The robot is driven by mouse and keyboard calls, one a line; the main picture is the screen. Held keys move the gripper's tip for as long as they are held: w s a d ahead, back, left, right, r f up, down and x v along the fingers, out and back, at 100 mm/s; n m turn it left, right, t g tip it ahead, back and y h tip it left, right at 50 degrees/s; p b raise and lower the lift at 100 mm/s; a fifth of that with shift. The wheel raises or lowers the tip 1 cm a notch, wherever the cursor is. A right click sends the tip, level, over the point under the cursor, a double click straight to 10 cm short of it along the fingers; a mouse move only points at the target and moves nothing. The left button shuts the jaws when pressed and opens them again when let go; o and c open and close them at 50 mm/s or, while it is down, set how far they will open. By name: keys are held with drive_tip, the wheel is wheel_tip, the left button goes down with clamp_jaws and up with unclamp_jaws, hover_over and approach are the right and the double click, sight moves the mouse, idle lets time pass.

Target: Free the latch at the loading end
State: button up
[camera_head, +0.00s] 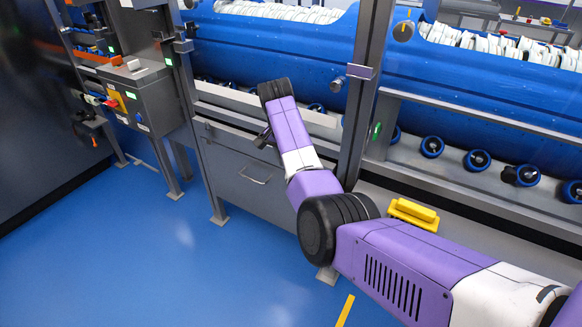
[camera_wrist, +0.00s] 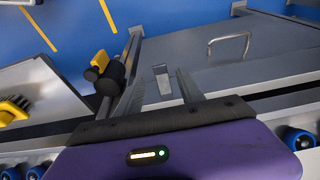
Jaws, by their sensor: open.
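In the wrist view my gripper (camera_wrist: 160,76) is open, its two dark fingers apart and pointing towards a grey front panel. A small grey metal tab (camera_wrist: 162,80) shows in the gap between them; I see no contact. Left of the fingers, a black fitting with a yellow top (camera_wrist: 99,62) sits by a grey post. I cannot tell which of these two is the latch. In the head view my purple and white arm reaches to the frame below the blue tubs; it covers that area, and the jaws cannot be made out clearly.
Blue tubs (camera_head: 270,45) full of white items stand above rows of blue rollers (camera_head: 478,160). The grey panel has a wire handle (camera_head: 256,180). A yellow block (camera_head: 411,213) lies on the lower ledge. A control box (camera_head: 145,95) stands left. The blue floor (camera_head: 130,260) is clear in front.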

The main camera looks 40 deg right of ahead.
drive_tip(key=shift+v, duration=1.7)
